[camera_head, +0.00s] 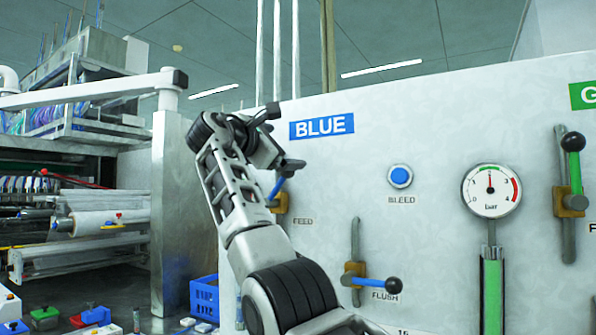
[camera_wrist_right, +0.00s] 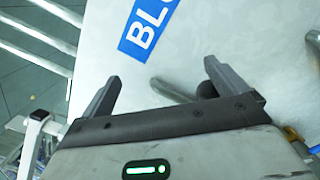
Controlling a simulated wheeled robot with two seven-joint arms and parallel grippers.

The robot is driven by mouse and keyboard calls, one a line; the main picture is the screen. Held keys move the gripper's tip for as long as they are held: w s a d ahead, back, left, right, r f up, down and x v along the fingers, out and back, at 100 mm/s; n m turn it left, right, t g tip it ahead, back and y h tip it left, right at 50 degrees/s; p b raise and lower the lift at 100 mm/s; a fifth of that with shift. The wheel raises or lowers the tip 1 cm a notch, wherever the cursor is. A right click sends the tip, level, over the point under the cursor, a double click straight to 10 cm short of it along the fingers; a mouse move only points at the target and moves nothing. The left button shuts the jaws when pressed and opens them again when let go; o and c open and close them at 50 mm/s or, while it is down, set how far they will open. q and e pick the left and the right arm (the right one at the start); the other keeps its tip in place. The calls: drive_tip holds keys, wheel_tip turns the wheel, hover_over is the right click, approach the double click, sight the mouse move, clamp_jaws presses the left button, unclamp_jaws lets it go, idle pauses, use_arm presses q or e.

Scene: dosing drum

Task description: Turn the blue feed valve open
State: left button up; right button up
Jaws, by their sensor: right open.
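The blue feed valve (camera_head: 276,190) is on the white panel above the FEED label, its blue lever tilted up to the right. The lever's upper end is hidden behind my right gripper (camera_head: 284,139). That gripper is open, in front of the panel below the BLUE sign. In the right wrist view, my right gripper (camera_wrist_right: 162,77) has its fingers wide apart with nothing clamped. A dark round knob (camera_wrist_right: 207,90) shows close by the right finger, and a grey pipe (camera_wrist_right: 172,91) lies between the fingers. I cannot tell whether the finger touches the knob. My left gripper is out of view.
The blue-levered FLUSH valve (camera_head: 370,281) is lower right, its lever roughly level. A blue BLEED button (camera_head: 400,176), a pressure gauge (camera_head: 491,190) and a green-levered valve (camera_head: 572,199) are farther right. A metal post (camera_head: 171,220) and a blue crate (camera_head: 204,297) stand left.

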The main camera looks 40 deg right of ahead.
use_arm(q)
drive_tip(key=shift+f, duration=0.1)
use_arm(e)
drive_tip(key=shift+n+t+y, duration=0.4)
drive_tip(key=w+f, duration=0.1)
drive_tip(key=w+a+f, duration=0.1)
drive_tip(key=w+f, duration=0.1)
drive_tip(key=shift+w+a+f, duration=0.1)
drive_tip(key=shift+w+a, duration=0.05)
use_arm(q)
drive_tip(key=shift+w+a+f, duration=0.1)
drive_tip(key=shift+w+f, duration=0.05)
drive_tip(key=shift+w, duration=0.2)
use_arm(e)
drive_tip(key=w, duration=0.2)
drive_tip(key=shift+w+a, duration=0.2)
drive_tip(key=shift+w, duration=0.1)
use_arm(q)
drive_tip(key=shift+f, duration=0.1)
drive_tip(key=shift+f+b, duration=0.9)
drive_tip(key=shift+b, duration=0.4)
use_arm(e)
drive_tip(key=shift+s+d+f, duration=0.2)
drive_tip(key=shift+s+f, duration=0.15)
drive_tip(key=shift+s, duration=0.15)
